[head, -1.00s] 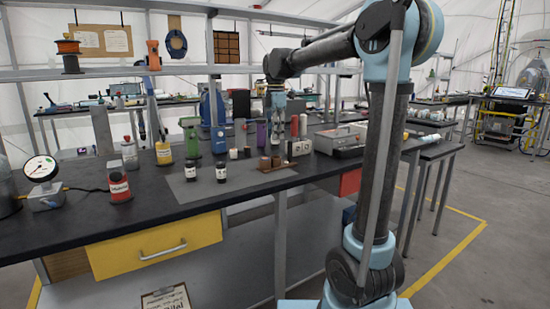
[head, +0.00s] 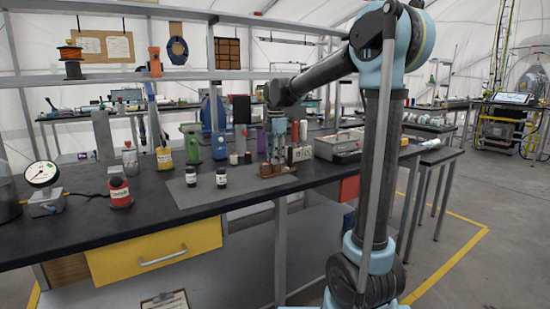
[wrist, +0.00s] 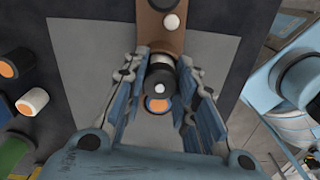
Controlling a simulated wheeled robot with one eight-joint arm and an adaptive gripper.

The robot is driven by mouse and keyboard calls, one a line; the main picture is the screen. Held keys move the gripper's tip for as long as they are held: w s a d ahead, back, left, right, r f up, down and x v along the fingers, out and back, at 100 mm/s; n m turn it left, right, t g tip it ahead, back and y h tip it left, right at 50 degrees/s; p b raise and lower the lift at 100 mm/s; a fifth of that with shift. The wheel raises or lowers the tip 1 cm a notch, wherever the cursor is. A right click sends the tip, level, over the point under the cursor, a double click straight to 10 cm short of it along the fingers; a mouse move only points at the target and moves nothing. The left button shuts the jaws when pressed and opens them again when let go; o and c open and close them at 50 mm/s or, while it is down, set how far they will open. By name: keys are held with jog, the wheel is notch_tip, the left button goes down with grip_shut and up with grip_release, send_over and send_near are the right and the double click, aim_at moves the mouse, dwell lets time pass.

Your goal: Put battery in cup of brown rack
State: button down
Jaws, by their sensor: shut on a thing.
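My gripper (head: 277,150) is over the brown rack (head: 286,177), near its left part. In the wrist view, my gripper (wrist: 160,90) is shut on the battery (wrist: 160,76), a dark cylinder with a pale band and a small bright tip, between its blue fingers. The brown rack (wrist: 168,42) runs away beneath it, with a dark round part and a small white round piece at its far end. An orange round face shows just below the battery; I cannot tell what it belongs to. The fingers and battery hide the cup below, so I cannot tell whether the battery is inside it.
Two dark jars (head: 221,176) stand on the grey mat (head: 200,196), left of the rack. A grey case (head: 338,144) is to the right. The mat's front is clear.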

jog(key=c, duration=1.3)
grip_release()
notch_tip(320, 180, up, 12)
jog(key=s+d+f+m+t, duration=0.1)
jog(key=s+d+f+m, duration=1)
jog(key=s+d, duration=0.35)
jog(key=s+d+f+m, duration=0.3)
jog(key=s+f+m, duration=0.3)
jog(key=s+f, duration=0.2)
jog(key=s+d+f+m+t, duration=0.1)
jog(key=s+d+f+m, duration=0.2)
jog(key=s+f+m, duration=0.3)
jog(key=s+f, duration=0.3)
jog(key=f, duration=0.3)
jog(key=shift+s+d+f, duration=0.15)
jog(key=shift+d+f, duration=0.05)
jog(key=shift+d, duration=0.15)
